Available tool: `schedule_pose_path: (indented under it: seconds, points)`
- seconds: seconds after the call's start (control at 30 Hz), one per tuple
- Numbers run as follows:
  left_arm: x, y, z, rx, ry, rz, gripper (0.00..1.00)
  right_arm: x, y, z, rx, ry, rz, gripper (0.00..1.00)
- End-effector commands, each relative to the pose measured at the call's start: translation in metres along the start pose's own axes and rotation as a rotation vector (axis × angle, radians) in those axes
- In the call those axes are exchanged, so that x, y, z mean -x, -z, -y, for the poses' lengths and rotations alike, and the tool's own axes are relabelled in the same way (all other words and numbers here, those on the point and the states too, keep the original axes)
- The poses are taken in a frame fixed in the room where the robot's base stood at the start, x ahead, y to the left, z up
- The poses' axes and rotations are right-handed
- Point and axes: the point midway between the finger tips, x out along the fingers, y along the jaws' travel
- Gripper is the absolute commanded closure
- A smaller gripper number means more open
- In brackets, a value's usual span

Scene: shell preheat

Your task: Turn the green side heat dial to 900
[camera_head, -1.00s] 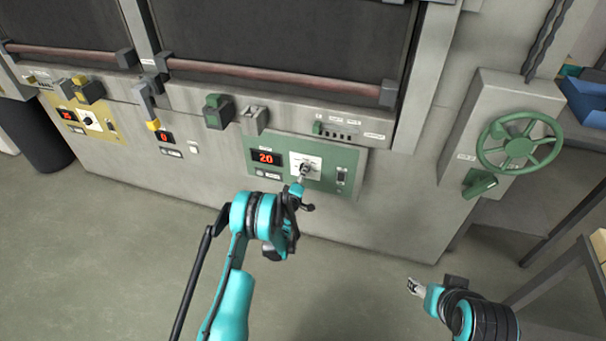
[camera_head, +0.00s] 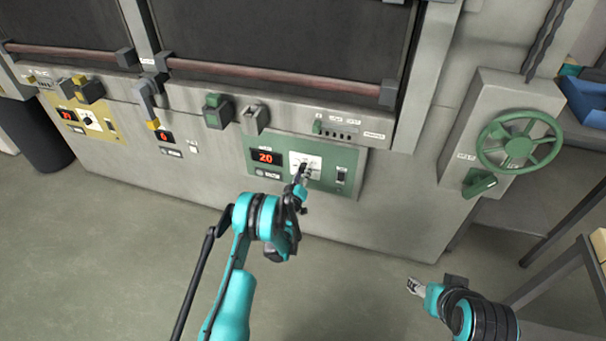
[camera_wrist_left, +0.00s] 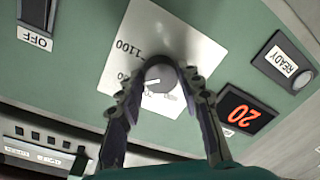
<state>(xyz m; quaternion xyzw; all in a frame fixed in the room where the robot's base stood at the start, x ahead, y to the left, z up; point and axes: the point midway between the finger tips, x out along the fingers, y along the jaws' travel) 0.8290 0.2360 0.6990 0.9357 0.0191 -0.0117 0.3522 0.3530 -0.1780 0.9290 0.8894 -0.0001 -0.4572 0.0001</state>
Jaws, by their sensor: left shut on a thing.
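The green side panel (camera_head: 325,182) is on the front of the furnace, with a white scale plate (camera_head: 313,160) and a red display (camera_head: 265,157) reading 20. In the left wrist view the round grey heat dial (camera_wrist_left: 160,75) sits on the scale plate (camera_wrist_left: 185,38), where 1100 is legible and other numbers are partly hidden. My left gripper (camera_head: 302,173) is at the dial. In the wrist view its two fingers (camera_wrist_left: 160,88) are shut on the dial, one on each side. My right gripper (camera_head: 413,287) is apart, low on the right; its jaw opening is too small to tell.
An OFF-labelled switch (camera_wrist_left: 38,14) and a READY lamp (camera_wrist_left: 283,58) flank the dial on the panel. A yellow panel (camera_head: 97,123) is at left. A green handwheel (camera_head: 520,142) is at right, near a dark-framed table. The floor in front is clear.

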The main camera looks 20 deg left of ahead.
Motion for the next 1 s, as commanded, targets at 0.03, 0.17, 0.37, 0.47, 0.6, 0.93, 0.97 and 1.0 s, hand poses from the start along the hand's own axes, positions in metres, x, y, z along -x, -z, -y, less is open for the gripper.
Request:
schedule_pose_path:
  seconds: [0.03,0.17,0.37,0.47,0.6,0.93,0.97,1.0]
  points:
    - [-0.001,0.001,0.0,-0.002,0.0,-0.001,0.93,0.0,0.0,0.0,0.0,0.0,0.0,0.45]
    - [-0.001,0.001,0.0,-0.003,0.0,-0.001,0.93,0.0,0.0,0.0,0.0,0.0,0.0,0.45]
    - [-0.001,0.001,0.0,-0.002,0.0,-0.001,0.59,0.0,0.0,0.0,0.0,0.0,0.0,0.45]
    - [-0.001,0.001,0.0,-0.001,0.0,-0.001,0.43,0.0,0.0,0.0,0.0,0.0,0.0,0.45]
    - [0.0,0.0,0.0,-0.001,0.0,-0.001,0.43,0.0,0.0,0.0,0.0,0.0,0.0,0.45]
    - [0.001,0.018,-0.015,-0.001,0.0,0.0,0.43,0.0,0.0,0.0,0.0,0.0,0.0,0.45]
    - [0.001,0.022,-0.019,-0.001,0.0,0.0,0.43,0.0,0.0,0.0,0.0,0.0,0.0,0.45]
    - [0.001,0.028,-0.025,-0.001,0.0,0.0,0.43,0.0,0.0,0.0,0.0,0.0,0.0,0.45]
